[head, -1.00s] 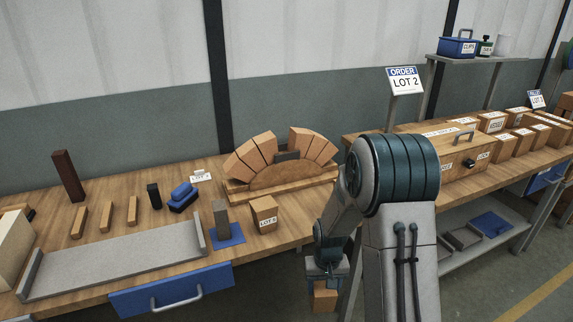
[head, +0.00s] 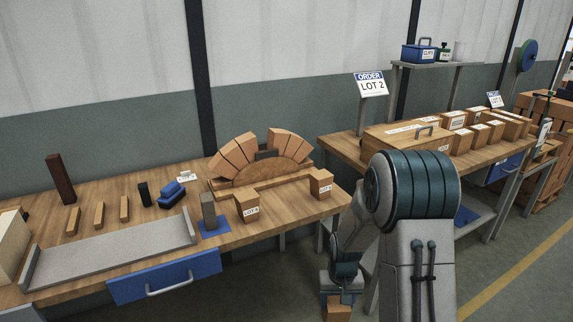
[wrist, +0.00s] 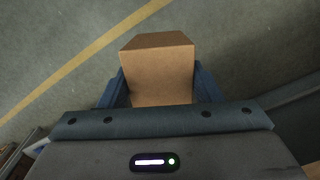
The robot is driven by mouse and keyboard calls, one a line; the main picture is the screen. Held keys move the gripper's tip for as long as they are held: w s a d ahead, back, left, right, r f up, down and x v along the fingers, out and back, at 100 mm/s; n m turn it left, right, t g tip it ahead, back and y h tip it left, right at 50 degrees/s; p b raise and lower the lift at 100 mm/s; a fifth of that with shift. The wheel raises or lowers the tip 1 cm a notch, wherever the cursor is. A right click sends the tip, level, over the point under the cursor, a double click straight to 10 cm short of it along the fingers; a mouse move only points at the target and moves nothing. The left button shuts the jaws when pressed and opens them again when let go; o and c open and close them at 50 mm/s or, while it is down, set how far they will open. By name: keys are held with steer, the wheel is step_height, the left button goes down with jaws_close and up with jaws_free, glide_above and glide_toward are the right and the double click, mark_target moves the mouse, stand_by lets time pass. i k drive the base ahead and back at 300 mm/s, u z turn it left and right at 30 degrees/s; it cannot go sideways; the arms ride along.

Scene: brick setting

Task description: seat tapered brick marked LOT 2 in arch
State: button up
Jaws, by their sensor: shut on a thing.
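My gripper (head: 338,290) hangs low in front of the bench, shut on a tan tapered brick (head: 338,312). In the wrist view the brick (wrist: 158,75) sits between the two blue fingers of my gripper (wrist: 159,78), over the floor; no mark shows on its visible faces. The brick arch (head: 235,153) stands on the bench over a round wooden form (head: 262,174). Two labelled tapered bricks stand on the bench: one at the front (head: 247,208), one near the right end (head: 320,183). Their numbers are unclear.
An order sign reading LOT 2 (head: 370,84) stands above the right bench. That bench holds a wooden chest (head: 410,143) and several boxes. A grey tray (head: 110,250), a grey block on a blue pad (head: 209,212) and small tools occupy the left bench. Floor lies between benches.

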mark_target(245, 164)
steer(key=z, duration=0.9)
steer(key=i, duration=1.1)
steer(key=u, duration=1.15)
